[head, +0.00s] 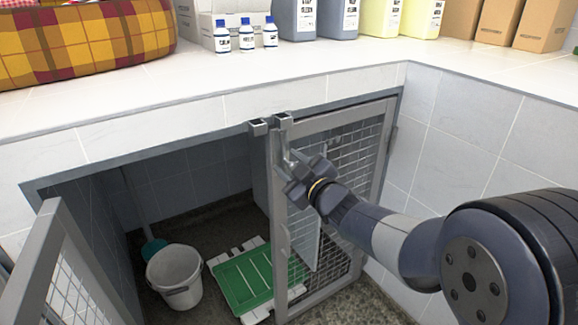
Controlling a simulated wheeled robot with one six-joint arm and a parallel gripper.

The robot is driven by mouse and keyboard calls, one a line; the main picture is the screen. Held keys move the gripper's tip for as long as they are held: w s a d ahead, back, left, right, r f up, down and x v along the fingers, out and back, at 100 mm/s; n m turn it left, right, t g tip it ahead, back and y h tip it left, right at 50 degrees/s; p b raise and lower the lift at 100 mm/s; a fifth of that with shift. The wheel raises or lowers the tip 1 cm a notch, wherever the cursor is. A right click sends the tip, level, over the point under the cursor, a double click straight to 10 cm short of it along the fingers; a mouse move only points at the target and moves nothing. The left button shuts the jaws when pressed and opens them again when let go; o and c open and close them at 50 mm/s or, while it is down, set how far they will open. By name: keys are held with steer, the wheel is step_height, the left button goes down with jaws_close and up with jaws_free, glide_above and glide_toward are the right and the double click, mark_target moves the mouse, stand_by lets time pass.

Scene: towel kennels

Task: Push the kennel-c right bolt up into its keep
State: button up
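The right mesh door (279,225) of the kennel stands at or near its frame; I cannot tell if it is fully closed. Two small square metal brackets, which look like keeps, sit at the opening's top edge: a left keep (257,127) and a right keep (283,121). My gripper (292,172) is at the upper left corner of the right door, just below the right keep. A short metal piece, seemingly the bolt (297,155), shows beside the fingers. The fingers overlap the door's upright, so their gap and any contact with the bolt are unclear.
The left mesh door (48,262) stands open toward me. Inside are a white bucket (174,276) and a green and white slatted board (243,277). The counter (215,83) above holds a plaid cushion (85,40), bottles, jugs and boxes. A tiled wall (450,140) bounds the right side.

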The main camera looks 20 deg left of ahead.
steer(key=shift+w+a, duration=0.15)
steer(key=shift+a, duration=0.05)
steer(key=shift+c, duration=0.6)
jaws_close()
